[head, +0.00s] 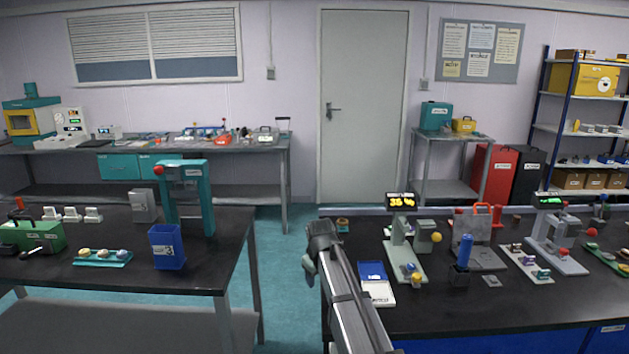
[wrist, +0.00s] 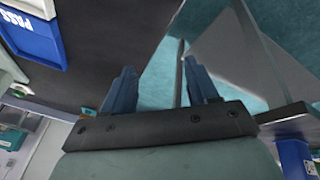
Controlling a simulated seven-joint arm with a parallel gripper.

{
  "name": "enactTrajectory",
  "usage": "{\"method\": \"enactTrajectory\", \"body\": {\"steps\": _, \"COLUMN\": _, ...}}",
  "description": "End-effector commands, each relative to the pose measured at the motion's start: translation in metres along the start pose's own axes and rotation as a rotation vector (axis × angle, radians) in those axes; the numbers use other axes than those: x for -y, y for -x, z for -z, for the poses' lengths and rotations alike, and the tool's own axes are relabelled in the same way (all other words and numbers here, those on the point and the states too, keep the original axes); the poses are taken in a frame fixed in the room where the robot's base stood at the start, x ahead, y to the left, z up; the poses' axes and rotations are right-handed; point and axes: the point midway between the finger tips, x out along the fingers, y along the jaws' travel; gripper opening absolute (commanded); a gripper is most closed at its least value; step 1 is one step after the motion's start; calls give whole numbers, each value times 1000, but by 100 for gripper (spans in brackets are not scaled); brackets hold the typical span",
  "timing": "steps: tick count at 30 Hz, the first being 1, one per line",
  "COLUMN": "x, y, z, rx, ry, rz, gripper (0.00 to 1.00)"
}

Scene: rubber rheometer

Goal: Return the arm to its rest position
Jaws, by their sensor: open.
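My arm reaches up from the bottom of the head view, and my gripper (head: 309,268) is at its far end, over the gap between the two black benches, by the left edge of the right bench (head: 450,312). In the wrist view the two blue-grey fingers of my gripper (wrist: 160,88) stand well apart. Nothing is between them except the view of the teal floor and a bench edge. The gripper is open and empty, and it touches nothing that I can see.
A blue and white PASS tray (head: 376,284) lies right of my arm; it also shows in the wrist view (wrist: 32,35). A grey-green rheometer (head: 403,250) stands behind it. The left bench (head: 215,273) carries a blue bin (head: 167,247) and a teal press (head: 196,197). The floor between benches is clear.

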Motion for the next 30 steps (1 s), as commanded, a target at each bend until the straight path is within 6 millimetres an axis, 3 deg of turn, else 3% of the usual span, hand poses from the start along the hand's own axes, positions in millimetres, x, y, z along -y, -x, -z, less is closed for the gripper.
{"method": "enactTrajectory", "body": {"steps": 3, "x": 41, "y": -22, "z": 10, "rx": 10, "ry": 40, "rz": -1, "gripper": 58}}
{"method": "enactTrajectory", "body": {"steps": 11, "x": 87, "y": -82, "z": -22, "rx": 68, "ry": -14, "rz": 35, "gripper": 58}}
{"method": "enactTrajectory", "body": {"steps": 20, "x": 152, "y": -160, "z": -82, "rx": 166, "ry": -102, "rz": 80, "gripper": 58}}
{"method": "enactTrajectory", "body": {"steps": 30, "x": 226, "y": -235, "z": -168, "rx": 291, "ry": -205, "rz": 109, "gripper": 58}}
